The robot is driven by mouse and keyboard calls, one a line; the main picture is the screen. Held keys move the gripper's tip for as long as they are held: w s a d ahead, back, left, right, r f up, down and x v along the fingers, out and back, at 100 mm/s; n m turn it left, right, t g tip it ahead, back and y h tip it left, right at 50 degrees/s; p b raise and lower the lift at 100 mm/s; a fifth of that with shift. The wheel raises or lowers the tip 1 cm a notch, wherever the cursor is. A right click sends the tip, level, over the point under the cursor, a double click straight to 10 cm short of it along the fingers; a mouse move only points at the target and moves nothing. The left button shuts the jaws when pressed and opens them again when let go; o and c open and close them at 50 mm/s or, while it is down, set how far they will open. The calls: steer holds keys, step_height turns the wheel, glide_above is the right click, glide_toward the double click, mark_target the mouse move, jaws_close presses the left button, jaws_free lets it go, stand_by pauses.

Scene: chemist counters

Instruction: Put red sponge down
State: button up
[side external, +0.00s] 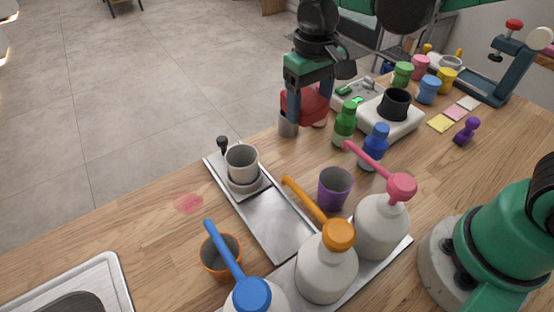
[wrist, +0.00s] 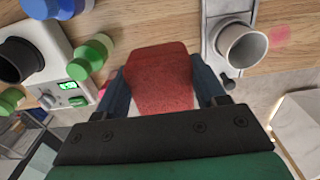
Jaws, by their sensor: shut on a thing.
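The red sponge (wrist: 160,78) is held between the two fingers of my gripper (wrist: 160,88) in the wrist view. It is a rounded red block with a paler part near the palm. In the side external view the sponge (side external: 312,103) shows beside the near finger of my gripper (side external: 306,106), at the far edge of the wooden counter. The finger hides part of the sponge. I cannot tell whether the sponge touches the counter.
A green bottle (side external: 344,124) and a blue bottle (side external: 374,148) stand close to the right of the sponge, before a white scale (side external: 399,123). A metal tray (side external: 268,222) with a grey cup (side external: 242,160) lies nearer. Bare wood with a pink stain (side external: 189,203) is at the left.

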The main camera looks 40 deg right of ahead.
mark_target(302, 165)
step_height(302, 165, down, 12)
steer(key=shift+r, duration=0.2)
steer(key=shift+f, duration=0.1)
stand_by(0.3)
steer(key=o, duration=1.2)
step_height(302, 165, up, 12)
steer(key=shift+d+r, duration=0.2)
steer(key=shift+s+d+r+t, duration=0.2)
steer(key=shift+s+d+t, duration=0.55)
steer(key=shift+d+t, duration=0.4)
steer(key=shift+s+d+r+t, duration=0.15)
steer(key=shift+s+d+t, duration=0.55)
steer(key=shift+d+t, duration=0.45)
steer(key=shift+s+d+r+t, duration=0.2)
steer(key=shift+s+d+t, duration=0.55)
steer(key=shift+d+t, duration=0.4)
